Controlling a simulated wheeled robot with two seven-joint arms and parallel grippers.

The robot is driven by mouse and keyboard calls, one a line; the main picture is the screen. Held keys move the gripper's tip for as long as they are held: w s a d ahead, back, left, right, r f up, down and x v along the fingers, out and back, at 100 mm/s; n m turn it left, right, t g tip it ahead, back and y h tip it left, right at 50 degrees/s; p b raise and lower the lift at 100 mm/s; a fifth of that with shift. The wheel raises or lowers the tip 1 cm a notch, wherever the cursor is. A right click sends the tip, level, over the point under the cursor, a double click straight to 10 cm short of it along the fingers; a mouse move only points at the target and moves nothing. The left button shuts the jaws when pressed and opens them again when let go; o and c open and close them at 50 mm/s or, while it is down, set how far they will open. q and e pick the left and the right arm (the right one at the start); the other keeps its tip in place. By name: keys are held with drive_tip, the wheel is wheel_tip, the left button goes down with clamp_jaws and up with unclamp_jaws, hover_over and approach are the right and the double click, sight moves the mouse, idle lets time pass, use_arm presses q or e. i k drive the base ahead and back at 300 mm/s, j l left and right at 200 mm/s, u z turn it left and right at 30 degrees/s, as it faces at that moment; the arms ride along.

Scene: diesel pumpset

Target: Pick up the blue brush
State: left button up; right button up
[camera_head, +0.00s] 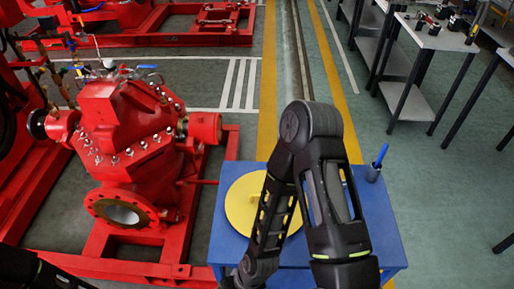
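A thin blue handle, which looks like the blue brush (381,155), stands tilted in a small dark holder (373,173). The holder is on the right side of the blue table (385,225). The brush's lower end is hidden inside the holder. My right arm is folded over the middle of the table, to the left of the holder and apart from it. Its forearm runs down to the bottom edge, and its gripper is not visible. Only a dark part of my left arm shows in the bottom left corner; its gripper is out of view.
A yellow disc (242,197) lies on the table, partly hidden by my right arm. A large red pump (125,140) on a red frame stands close on the left, with a small blue piece (147,66) on top. Grey worktables (435,35) stand back right. Floor right of the table is clear.

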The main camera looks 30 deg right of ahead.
sight(383, 152)
drive_tip(key=z, duration=2)
drive_tip(key=k+l, duration=0.1)
drive_tip(key=l, duration=0.45)
drive_tip(key=i+l, duration=0.15)
drive_tip(key=l, duration=0.35)
drive_tip(key=i+l+u, duration=0.15)
drive_tip(key=l, duration=0.3)
drive_tip(key=i+l, duration=0.1)
drive_tip(key=l, duration=0.4)
drive_tip(key=i+l+u, duration=0.15)
drive_tip(key=l, duration=0.35)
drive_tip(key=i+l, duration=0.1)
drive_tip(key=i, duration=0.35)
drive_tip(key=i+l+u, duration=0.15)
drive_tip(key=i, duration=0.3)
